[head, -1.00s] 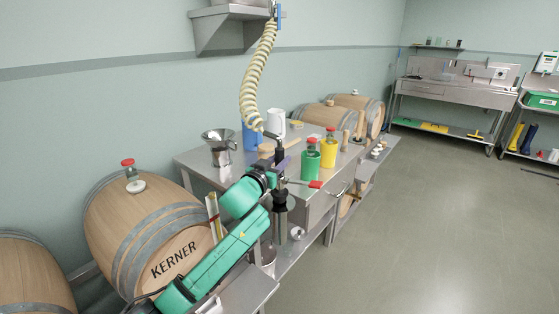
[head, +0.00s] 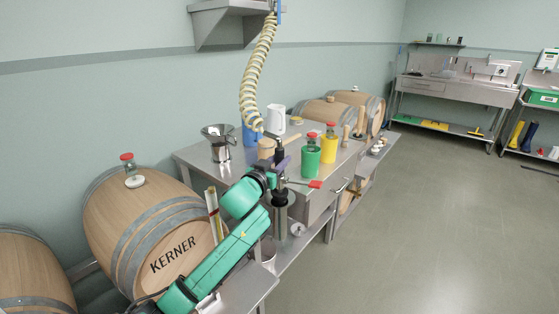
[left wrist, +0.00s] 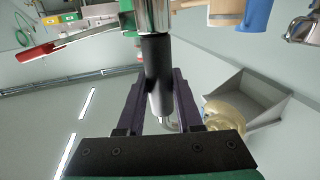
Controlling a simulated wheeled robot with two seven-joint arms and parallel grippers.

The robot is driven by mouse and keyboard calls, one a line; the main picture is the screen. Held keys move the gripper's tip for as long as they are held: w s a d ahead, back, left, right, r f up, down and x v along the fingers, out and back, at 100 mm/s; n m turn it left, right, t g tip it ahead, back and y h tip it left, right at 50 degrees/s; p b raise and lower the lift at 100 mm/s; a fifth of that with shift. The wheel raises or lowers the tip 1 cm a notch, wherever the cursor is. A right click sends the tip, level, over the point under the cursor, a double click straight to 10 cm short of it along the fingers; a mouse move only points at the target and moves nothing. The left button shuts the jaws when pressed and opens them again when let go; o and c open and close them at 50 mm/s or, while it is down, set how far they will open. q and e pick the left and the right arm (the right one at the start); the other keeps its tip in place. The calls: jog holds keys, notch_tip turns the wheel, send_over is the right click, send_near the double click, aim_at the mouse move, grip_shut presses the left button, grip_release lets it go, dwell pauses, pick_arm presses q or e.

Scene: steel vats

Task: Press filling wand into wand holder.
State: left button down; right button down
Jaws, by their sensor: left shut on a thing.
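The filling wand (head: 280,151) stands upright at the near edge of the steel table, below a coiled cream hose (head: 250,85). My left gripper (head: 279,167) is shut on it. In the left wrist view the purple jaws (left wrist: 159,95) close on both sides of the wand's black grip (left wrist: 158,75), and a wider steel part (left wrist: 153,15) shows beyond it. In the head view a dark collar and a grey upright tube (head: 280,226) lie in line below the gripper. I cannot tell whether this tube is the wand holder or part of the wand. My right gripper is not in view.
The steel table (head: 190,157) holds a green bottle (head: 311,160), a yellow bottle (head: 329,149), a steel funnel jug (head: 219,145) and a white jug (head: 275,120). A red-handled item (head: 314,184) sticks out near the wand. The floor on the right is clear.

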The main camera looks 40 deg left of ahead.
pick_arm(q)
jog(key=shift+f+b, duration=0.3)
jog(key=shift+f, duration=0.2)
jog(key=shift+c, duration=2.4)
grip_release()
jog(key=b+v, duration=0.1)
jog(key=v, duration=1.3)
jog(key=shift+s+b, duration=0.35)
